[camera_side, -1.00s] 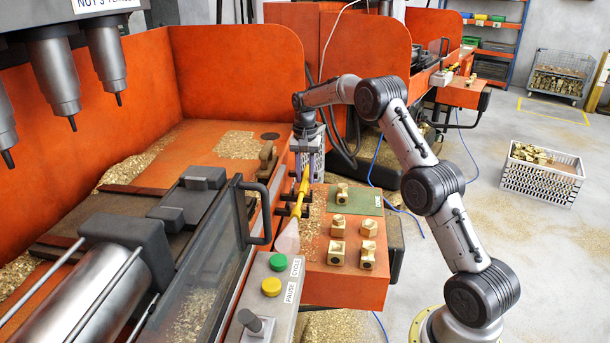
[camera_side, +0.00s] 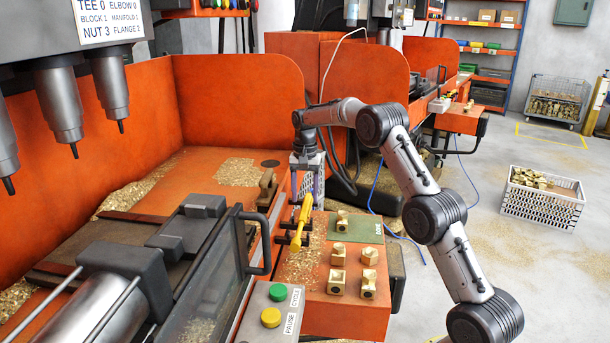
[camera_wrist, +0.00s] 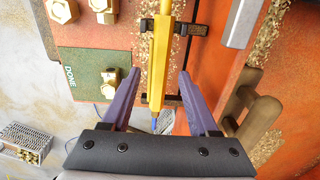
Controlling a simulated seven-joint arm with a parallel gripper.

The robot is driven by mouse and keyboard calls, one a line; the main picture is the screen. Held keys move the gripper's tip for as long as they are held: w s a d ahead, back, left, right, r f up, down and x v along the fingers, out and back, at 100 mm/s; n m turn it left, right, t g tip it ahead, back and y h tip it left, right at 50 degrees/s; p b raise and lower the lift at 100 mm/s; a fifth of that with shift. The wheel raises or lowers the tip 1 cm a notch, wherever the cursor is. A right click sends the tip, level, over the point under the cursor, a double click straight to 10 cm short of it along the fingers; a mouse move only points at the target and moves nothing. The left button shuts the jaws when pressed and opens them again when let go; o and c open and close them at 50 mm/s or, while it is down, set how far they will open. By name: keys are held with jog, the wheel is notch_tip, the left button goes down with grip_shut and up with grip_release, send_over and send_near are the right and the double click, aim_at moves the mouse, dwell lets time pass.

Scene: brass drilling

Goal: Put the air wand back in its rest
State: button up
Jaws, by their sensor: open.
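The yellow air wand (camera_side: 302,218) lies along the left edge of the orange side table, over the black pegs of its rest (camera_side: 283,240). In the wrist view the wand (camera_wrist: 160,50) runs lengthwise across two black brackets of the rest (camera_wrist: 190,29). Whether it is fully seated in them I cannot tell. My gripper (camera_wrist: 160,75) is open, with one purple finger on each side of the wand's near end and gaps to both. In the side view my gripper (camera_side: 304,192) is at the wand's far end.
Several brass fittings (camera_side: 339,254) stand on the table right of the wand. One sits on the green DONE mat (camera_side: 365,229). A machine door handle (camera_side: 262,245) is close on the left. A control box with green and yellow buttons (camera_side: 278,292) is in front.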

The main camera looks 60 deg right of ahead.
jog(key=s+a+r+n+t, duration=0.15)
jog(key=a+r, duration=0.25)
jog(key=r, duration=0.4)
jog(key=s+a+r+n, duration=0.1)
jog(key=s+a+r, duration=0.25)
jog(key=r, duration=0.45)
jog(key=s+a+r+n+t, duration=0.1)
jog(key=s+a+r+n, duration=0.3)
jog(key=s+a, duration=0.55)
jog(key=s+a+f+n+t, duration=0.1)
jog(key=s+a+f+n, duration=0.2)
jog(key=s, duration=0.7)
jog(key=s+a+f+n+t, duration=0.2)
jog(key=s+a+f, duration=0.3)
jog(key=s, duration=0.5)
jog(key=shift+f+n, duration=0.2)
jog(key=shift+n, duration=0.45)
